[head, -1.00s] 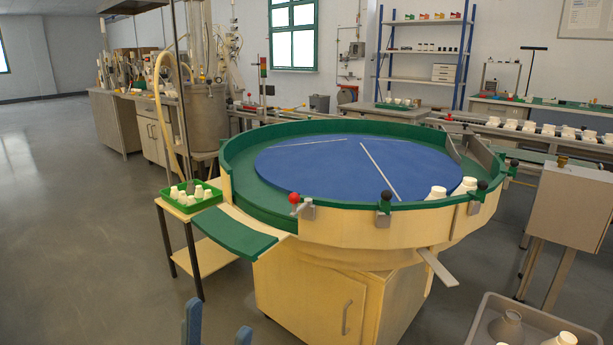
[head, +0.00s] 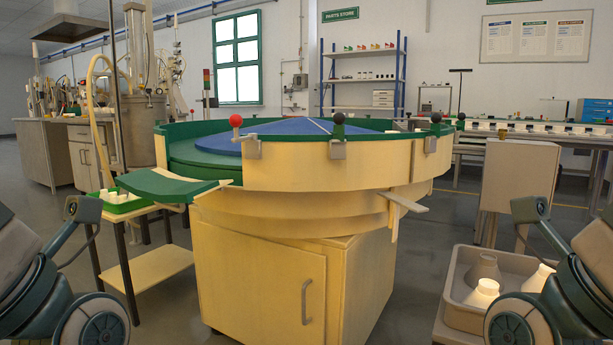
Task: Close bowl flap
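The large round bowl (head: 290,168) has a wooden outer wall, a green rim and a blue inner disc (head: 285,127). It stands on a wooden cabinet ahead of me. A curved green chute or flap piece (head: 170,187) sticks out at its front left, beside an opening in the wall. A red-knobbed lever (head: 236,121) on a metal bracket sits at the right edge of this opening. I cannot tell for sure which part is the flap. Parts of my two arms show at the left and right edges, apart from the bowl. Neither gripper is in view.
A green tray (head: 122,203) of white pieces stands on a small side table under the chute. Black-knobbed brackets (head: 338,119) line the rim. A flat tongue (head: 402,202) juts out at right. A grey bin (head: 457,300) with white bottles stands at lower right.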

